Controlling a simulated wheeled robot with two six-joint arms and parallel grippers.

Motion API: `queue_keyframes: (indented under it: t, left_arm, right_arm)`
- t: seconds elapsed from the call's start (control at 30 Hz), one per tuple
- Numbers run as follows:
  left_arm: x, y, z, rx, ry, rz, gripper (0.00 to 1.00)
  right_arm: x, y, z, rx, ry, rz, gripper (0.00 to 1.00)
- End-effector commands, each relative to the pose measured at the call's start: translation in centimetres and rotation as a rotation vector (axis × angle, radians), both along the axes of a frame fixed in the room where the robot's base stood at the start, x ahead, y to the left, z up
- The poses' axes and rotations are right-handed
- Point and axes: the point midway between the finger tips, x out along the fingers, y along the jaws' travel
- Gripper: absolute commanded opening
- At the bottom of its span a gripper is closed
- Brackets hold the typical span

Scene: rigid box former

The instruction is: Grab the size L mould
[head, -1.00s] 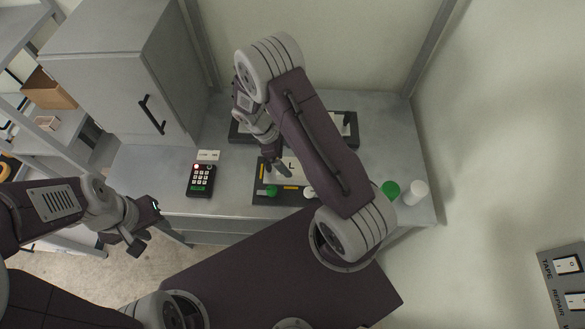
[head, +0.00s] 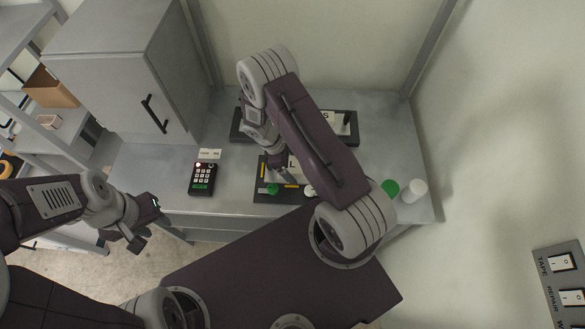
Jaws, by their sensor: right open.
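A second dark board marked S (head: 352,128) lies behind, partly hidden by my right arm. A black keypad (head: 202,179) is to the left. A green cap (head: 390,189) and a white cylinder (head: 414,191) stand at the right. A grey cabinet (head: 105,85) fills the back left.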

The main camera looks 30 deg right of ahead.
Motion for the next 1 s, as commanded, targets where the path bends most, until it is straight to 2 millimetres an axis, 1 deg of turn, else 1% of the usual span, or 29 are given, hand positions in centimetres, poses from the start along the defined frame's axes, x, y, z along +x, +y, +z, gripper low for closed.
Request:
queue_keyframes:
  t: [0.27,0.3,0.37,0.4,0.47,0.5,0.57,0.6,0.63,0.87,1.0]
  left_arm:
    - [0.00,0.00,-0.10,0.000,0.000,0.000,0.36]
    - [0.00,0.00,-0.10,0.000,0.000,0.000,0.36]
    - [0.00,0.00,-0.10,0.000,0.000,0.000,0.36]
    - [0.00,0.00,-0.10,0.000,0.000,0.000,0.36]
    - [0.00,0.00,-0.10,0.000,0.000,0.000,0.36]
    - [0.00,0.00,-0.10,0.000,0.000,0.000,0.36]
    - [0.00,0.00,-0.10,0.000,0.000,0.000,0.36]
    - [0.00,0.00,-0.10,0.000,0.000,0.000,0.36]
    - [0.00,0.00,-0.10,0.000,0.000,0.000,0.36]
    - [0.00,0.00,-0.02,0.000,0.000,0.000,0.36]
    - [0.00,0.00,0.68,0.000,0.000,0.000,0.36]
  right_arm:
    - [0.00,0.00,-0.11,0.000,0.000,0.000,0.91]
    - [0.00,0.00,-0.11,0.000,0.000,0.000,0.88]
    - [0.00,0.00,-0.11,0.000,0.000,0.000,0.71]
    - [0.00,0.00,-0.11,0.000,0.000,0.000,0.60]
    - [0.00,0.00,-0.11,0.000,0.000,0.000,0.44]
    - [0.00,0.00,-0.11,0.000,0.000,0.000,0.33]
    - [0.00,0.00,-0.11,0.000,0.000,0.000,0.16]
    - [0.00,0.00,-0.11,0.000,0.000,0.000,0.05]
    - [0.00,0.00,-0.11,0.000,0.000,0.000,0.00]
    - [0.02,-0.02,0.03,-0.001,0.001,0.000,0.00]
    - [0.02,-0.02,0.77,-0.001,0.000,0.000,0.00]
